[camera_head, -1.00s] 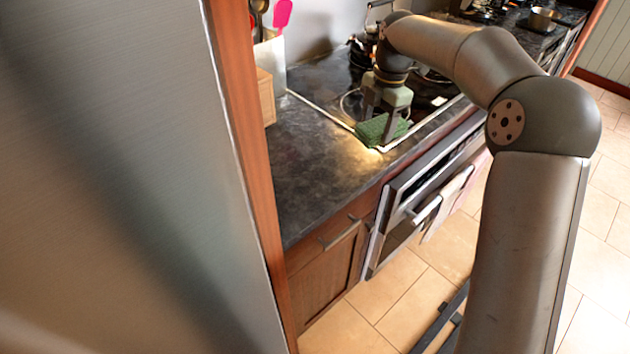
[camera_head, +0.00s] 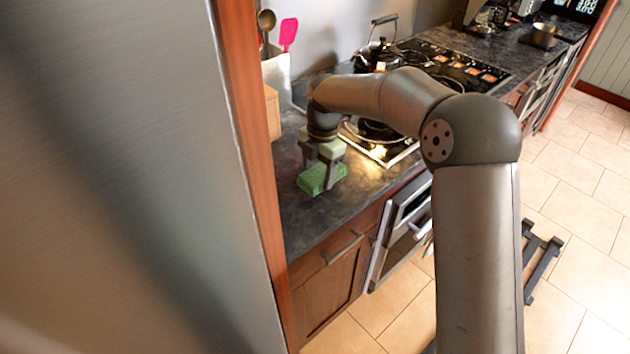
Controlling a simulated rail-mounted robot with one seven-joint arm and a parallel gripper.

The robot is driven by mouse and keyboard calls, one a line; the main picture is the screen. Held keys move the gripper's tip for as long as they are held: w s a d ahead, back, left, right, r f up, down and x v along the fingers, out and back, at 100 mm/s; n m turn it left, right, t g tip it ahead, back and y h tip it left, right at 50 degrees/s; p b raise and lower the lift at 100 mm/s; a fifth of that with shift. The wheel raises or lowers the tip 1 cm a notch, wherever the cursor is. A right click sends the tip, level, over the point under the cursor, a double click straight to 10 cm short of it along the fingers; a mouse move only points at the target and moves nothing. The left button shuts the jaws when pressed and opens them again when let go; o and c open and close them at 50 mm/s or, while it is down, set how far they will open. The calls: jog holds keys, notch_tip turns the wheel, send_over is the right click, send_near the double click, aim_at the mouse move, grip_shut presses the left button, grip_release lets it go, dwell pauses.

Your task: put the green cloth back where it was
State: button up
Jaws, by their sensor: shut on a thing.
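The green cloth (camera_head: 318,180) is a small folded block held between the fingers of my gripper (camera_head: 322,170). My gripper points down and is shut on the cloth, over the dark countertop (camera_head: 335,205) left of the stove. The cloth is at or just above the counter surface; I cannot tell if it touches. The cloth's upper part is partly hidden by the fingers.
The black stove top (camera_head: 455,72) with a kettle (camera_head: 376,55) on it lies right of and behind my gripper. A utensil holder (camera_head: 277,72) with a pink spatula (camera_head: 288,33) and a wooden block (camera_head: 272,110) stand at the left back. A large steel panel (camera_head: 120,180) fills the left.

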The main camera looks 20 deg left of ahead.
aim_at(319, 171)
jog(key=shift+s+a+f, duration=0.1)
jog(key=shift+a+f, duration=0.05)
jog(key=shift+f, duration=0.05)
jog(key=shift+s+a+f+p, duration=0.1)
jog(key=shift+f+p, duration=0.05)
jog(key=shift+f, duration=0.75)
jog(key=shift+a+f+p, duration=0.1)
jog(key=shift+f+p, duration=0.05)
jog(key=shift+f, duration=0.75)
jog(key=shift+f, duration=0.15)
jog(key=o, duration=1.7)
jog(key=shift+o, duration=0.2)
jog(key=r, duration=0.4)
jog(key=r+b, duration=0.1)
jog(key=r, duration=0.3)
jog(key=w+r, duration=0.1)
jog(key=r, duration=0.3)
jog(key=shift+d+r, duration=0.15)
jog(key=shift+d, duration=0.15)
